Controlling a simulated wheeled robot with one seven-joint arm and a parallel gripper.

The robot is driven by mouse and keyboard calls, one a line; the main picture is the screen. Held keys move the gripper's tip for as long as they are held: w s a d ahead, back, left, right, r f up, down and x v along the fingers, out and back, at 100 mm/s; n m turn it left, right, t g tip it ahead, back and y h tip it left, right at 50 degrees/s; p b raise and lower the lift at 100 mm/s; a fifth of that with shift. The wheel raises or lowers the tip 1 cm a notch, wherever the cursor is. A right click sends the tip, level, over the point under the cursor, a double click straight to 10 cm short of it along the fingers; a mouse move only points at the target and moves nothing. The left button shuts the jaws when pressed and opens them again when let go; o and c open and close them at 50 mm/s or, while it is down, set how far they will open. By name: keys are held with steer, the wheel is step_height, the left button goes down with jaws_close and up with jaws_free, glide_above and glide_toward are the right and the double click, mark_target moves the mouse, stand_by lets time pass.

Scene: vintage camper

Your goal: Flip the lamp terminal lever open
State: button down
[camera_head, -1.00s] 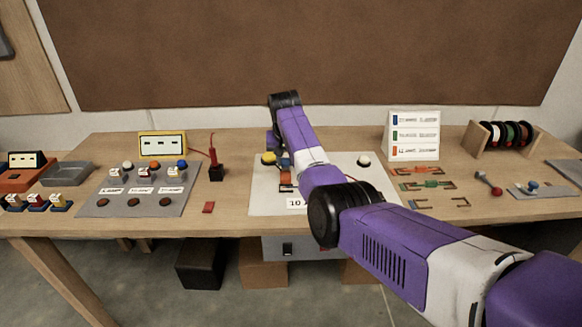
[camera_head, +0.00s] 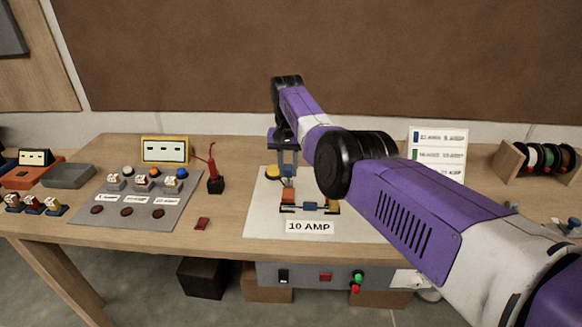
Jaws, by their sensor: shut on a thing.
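A white board (camera_head: 262,222) lies on the workbench with a "10 AMP" label (camera_head: 309,227) at its front. A small orange lever-like piece (camera_head: 288,197) stands on it, near a yellow dome (camera_head: 272,172). My gripper (camera_head: 288,176) points down from above with its fingers shut on the top of this orange piece. The contact is small and partly hidden by the fingers. A dark bracket with a blue middle part (camera_head: 310,206) lies just in front and to the right. I cannot tell for certain which piece is the lamp terminal's lever.
A grey panel (camera_head: 180,210) with several terminals and red buttons lies to the left. A red probe (camera_head: 213,172) stands in a dark holder between. My arm covers the board's right side. A sign (camera_head: 437,150) and spool rack (camera_head: 539,160) stand at the right.

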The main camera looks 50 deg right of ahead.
steer(key=c, duration=1.2)
jaws_free()
steer(key=shift+o, duration=0.2)
steer(key=shift+r+b, duration=0.5)
steer(key=shift+r, duration=3.35)
steer(key=shift+s, duration=0.1)
